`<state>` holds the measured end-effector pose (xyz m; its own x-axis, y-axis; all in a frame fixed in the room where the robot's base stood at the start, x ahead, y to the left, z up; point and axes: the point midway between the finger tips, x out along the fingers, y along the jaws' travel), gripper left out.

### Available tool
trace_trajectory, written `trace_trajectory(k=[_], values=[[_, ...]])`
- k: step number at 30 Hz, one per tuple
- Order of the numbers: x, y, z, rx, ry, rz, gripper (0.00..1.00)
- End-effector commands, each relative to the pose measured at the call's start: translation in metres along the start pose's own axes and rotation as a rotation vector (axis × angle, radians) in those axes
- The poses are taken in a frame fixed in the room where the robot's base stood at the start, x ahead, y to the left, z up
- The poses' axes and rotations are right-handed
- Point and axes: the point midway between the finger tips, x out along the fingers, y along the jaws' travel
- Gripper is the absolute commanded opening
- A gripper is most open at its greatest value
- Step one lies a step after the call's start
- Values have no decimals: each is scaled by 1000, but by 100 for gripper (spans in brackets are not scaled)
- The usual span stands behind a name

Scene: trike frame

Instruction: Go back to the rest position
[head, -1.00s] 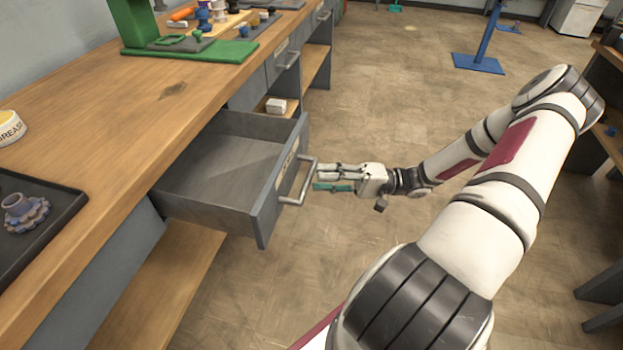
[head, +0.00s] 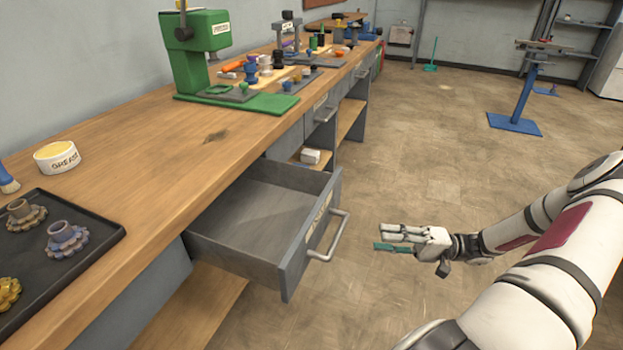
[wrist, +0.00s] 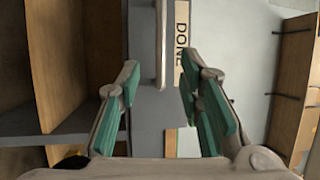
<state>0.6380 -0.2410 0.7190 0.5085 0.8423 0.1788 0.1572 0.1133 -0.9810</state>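My gripper (head: 392,240) is in the air to the right of the open drawer's handle (head: 338,238), apart from it. In the wrist view my gripper (wrist: 162,105) shows its two green-padded fingers spread, with nothing between them. The grey drawer (head: 290,268) is pulled out from the bench and looks empty. Its front carries a label that reads "DONE" in the wrist view (wrist: 182,40). The handle bar also shows in the wrist view (wrist: 160,45), beyond the fingertips.
The wooden bench (head: 150,140) holds a black tray (head: 100,245) with several gears, a grease tin (head: 57,158) and a green press (head: 200,60). A small white box (head: 310,157) sits on a shelf below. A blue stand (head: 515,122) is far off. The floor between is clear.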

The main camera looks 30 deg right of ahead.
Motion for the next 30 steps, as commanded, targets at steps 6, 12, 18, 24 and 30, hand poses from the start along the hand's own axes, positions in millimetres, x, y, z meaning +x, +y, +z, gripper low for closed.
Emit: trace_trajectory(k=[6, 12, 18, 24, 30], values=[[2, -2, 0, 5, -12, 9, 33], [29, -20, 6, 76, -167, 132, 33], [70, -52, 24, 184, -394, 367, 33], [106, -85, 48, 247, -572, 622, 33], [136, -119, 77, 256, -692, 885, 33]])
